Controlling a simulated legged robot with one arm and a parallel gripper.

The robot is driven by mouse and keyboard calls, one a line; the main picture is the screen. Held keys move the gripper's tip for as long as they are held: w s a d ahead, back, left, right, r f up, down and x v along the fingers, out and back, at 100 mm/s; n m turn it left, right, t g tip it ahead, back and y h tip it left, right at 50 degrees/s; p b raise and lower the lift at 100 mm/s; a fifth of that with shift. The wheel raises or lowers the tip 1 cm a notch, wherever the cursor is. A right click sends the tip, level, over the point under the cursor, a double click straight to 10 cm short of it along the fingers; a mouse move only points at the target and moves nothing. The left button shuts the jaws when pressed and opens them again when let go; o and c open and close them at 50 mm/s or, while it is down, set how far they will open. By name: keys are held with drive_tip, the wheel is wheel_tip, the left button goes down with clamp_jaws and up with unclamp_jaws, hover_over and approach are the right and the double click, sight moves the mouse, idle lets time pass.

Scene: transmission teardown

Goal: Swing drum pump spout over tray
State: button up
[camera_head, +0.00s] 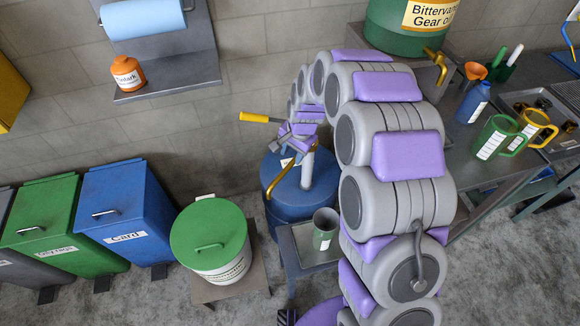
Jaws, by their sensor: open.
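A blue drum (280,212) stands by the wall in the middle of the view. A pump with a pale grey column (308,172) rises from its top. A brass curved spout (279,180) hangs from the pump toward the drum's front left edge. A lever with a yellow grip (254,117) points left from behind my gripper. My gripper (287,148) is open at the pump head, just above the spout; whether it touches the pump I cannot tell.
A white bucket with a green lid (209,238) stands left of the drum. Blue (125,215) and green (48,225) bins line the wall. A bench (468,160) with jugs and bottles stands at right, below a green oil drum (390,30). My arm hides part of the bench.

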sight(288, 168)
drive_tip(key=f, duration=0.1)
drive_tip(key=a+f, duration=0.2)
drive_tip(key=shift+w+f+b, duration=0.15)
drive_tip(key=shift+f+b, duration=0.2)
drive_tip(key=shift+f, duration=0.05)
drive_tip(key=f, duration=0.1)
drive_tip(key=d+f, duration=0.1)
drive_tip(key=f, duration=0.1)
drive_tip(key=shift+w+b, duration=0.15)
drive_tip(key=shift+b, duration=0.2)
drive_tip(key=shift+d+f, duration=0.3)
drive_tip(key=shift+f, duration=0.05)
drive_tip(key=shift+w+a+f, duration=0.1)
drive_tip(key=shift+a, duration=0.75)
drive_tip(key=shift+c, duration=0.4)
drive_tip(key=shift+a, duration=0.1)
drive_tip(key=shift+c, duration=0.9)
drive_tip(key=shift+d, duration=0.7)
clamp_jaws()
drive_tip(key=shift+a, duration=0.2)
